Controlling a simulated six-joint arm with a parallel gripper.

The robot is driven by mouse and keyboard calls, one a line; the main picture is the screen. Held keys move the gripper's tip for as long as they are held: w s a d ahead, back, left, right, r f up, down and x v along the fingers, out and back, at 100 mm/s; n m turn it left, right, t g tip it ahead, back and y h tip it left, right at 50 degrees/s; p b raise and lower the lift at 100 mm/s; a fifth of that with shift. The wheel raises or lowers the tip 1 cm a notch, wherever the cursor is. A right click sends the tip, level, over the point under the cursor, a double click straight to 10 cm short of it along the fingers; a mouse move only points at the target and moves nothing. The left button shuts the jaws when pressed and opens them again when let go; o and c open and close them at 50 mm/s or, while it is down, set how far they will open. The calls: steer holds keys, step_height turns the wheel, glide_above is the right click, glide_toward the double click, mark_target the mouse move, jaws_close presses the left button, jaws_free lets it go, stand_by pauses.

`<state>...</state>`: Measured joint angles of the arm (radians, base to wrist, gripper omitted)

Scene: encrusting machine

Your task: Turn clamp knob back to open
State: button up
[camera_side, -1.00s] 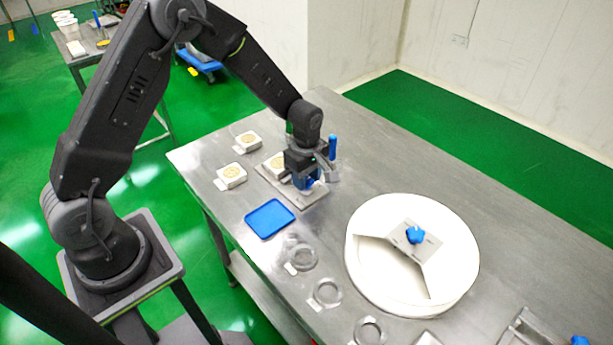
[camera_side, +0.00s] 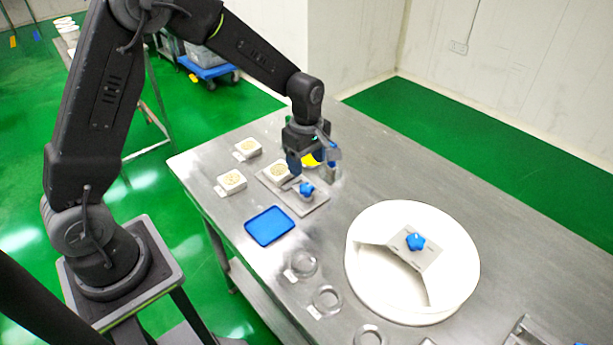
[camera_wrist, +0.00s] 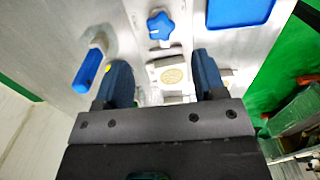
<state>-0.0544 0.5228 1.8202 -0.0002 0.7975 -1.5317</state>
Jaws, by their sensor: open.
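A blue star-shaped clamp knob (camera_side: 307,189) sits on a flat metal plate (camera_side: 312,203) at the table's left part. It also shows at the top middle of the wrist view (camera_wrist: 160,25). My gripper (camera_side: 309,166) is above and behind the knob in the side view, apart from it. In the wrist view its two blue fingers (camera_wrist: 160,62) are spread with nothing held between them, and the knob lies beyond the tips. A blue handle (camera_wrist: 88,70) stands to the left of the fingers there. A similar blue knob (camera_side: 415,241) sits on the white round drum (camera_side: 458,290).
White blocks with round patterned tops (camera_side: 232,181) lie left of the plate. A blue tray (camera_side: 270,226) lies in front of it. Several clear rings (camera_side: 327,300) line the front edge. The table behind the drum is clear.

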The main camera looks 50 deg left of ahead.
step_height(320, 180, up, 6)
steer(key=shift+r, duration=0.15)
stand_by(0.3)
steer(key=s+d+r+m+t, duration=0.1)
steer(key=s+r+m+t, duration=0.2)
steer(key=s+r+m, duration=0.6)
steer(key=s+d+r+m+t, duration=0.1)
steer(key=s+r+m+t, duration=0.1)
steer(key=s+m, duration=0.7)
steer(key=s+r, duration=0.1)
steer(key=s, duration=0.4)
steer(key=shift+d+t, duration=0.2)
steer(key=shift+t, duration=0.1)
